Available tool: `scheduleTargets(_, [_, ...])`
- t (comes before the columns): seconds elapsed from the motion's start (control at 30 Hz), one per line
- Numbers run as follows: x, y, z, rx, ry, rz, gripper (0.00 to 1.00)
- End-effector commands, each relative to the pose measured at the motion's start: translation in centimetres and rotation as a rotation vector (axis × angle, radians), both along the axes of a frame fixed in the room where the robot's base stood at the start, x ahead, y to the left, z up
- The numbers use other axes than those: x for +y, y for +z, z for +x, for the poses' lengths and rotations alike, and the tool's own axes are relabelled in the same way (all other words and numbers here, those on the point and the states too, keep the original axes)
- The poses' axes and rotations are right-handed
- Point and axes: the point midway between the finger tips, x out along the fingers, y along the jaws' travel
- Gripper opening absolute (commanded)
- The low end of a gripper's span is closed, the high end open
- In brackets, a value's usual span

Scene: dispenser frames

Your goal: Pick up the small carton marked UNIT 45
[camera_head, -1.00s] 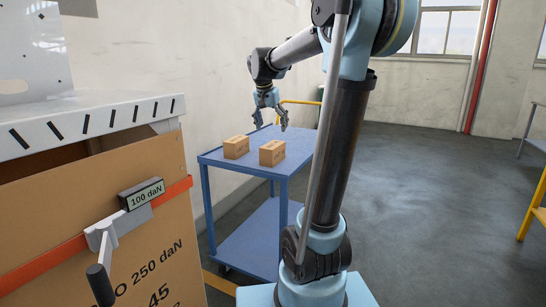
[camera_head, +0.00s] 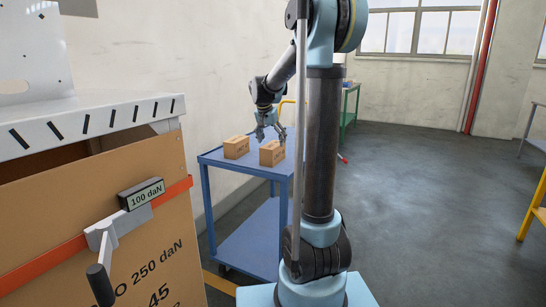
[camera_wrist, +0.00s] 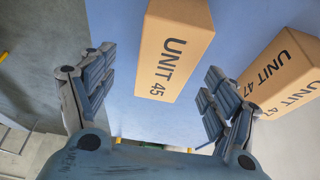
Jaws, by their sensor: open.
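The small carton marked UNIT 45 (camera_wrist: 172,55) sits on the blue cart's top (camera_wrist: 128,75). In the wrist view it lies between my open fingers, towards their tips. In the head view it appears to be the right-hand carton (camera_head: 271,155), whose print is too small to read. My gripper (camera_head: 270,134) points down just over that carton, fingers spread and holding nothing. In the wrist view my gripper (camera_wrist: 160,66) shows a finger on each side of the carton, with visible gaps. I cannot tell the exact height between fingertips and carton.
A second carton marked UNIT 47 (camera_wrist: 285,70) stands close by, near the right finger in the wrist view; it appears as the left carton (camera_head: 236,147) in the head view. A big cardboard box (camera_head: 100,220) with an orange bar stands at left. Open floor lies right.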

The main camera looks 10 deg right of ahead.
Motion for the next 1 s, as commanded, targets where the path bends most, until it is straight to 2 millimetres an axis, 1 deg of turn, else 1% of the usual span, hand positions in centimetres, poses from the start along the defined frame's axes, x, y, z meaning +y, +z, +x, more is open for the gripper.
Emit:
scheduleTargets(0.1, [-0.3,-1.0,0.3,0.0,-0.001,0.0,0.8])
scheduleTargets(0.27, [-0.4,-1.6,0.6,0.0,-0.001,0.0,0.8])
scheduleTargets(0.5, [-0.5,-4.2,1.9,0.0,-0.001,0.0,0.8])
scheduleTargets(0.63, [-0.8,-5.5,2.3,0.001,-0.001,0.001,0.8])
scheduleTargets(0.77, [-0.9,-6.0,2.4,0.001,0.0,0.001,0.8])
scheduleTargets(0.97, [-0.9,-6.0,2.4,0.0,0.0,0.0,0.8])
scheduleTargets(1.0, [-0.9,-6.0,2.4,0.0,0.0,0.0,0.71])
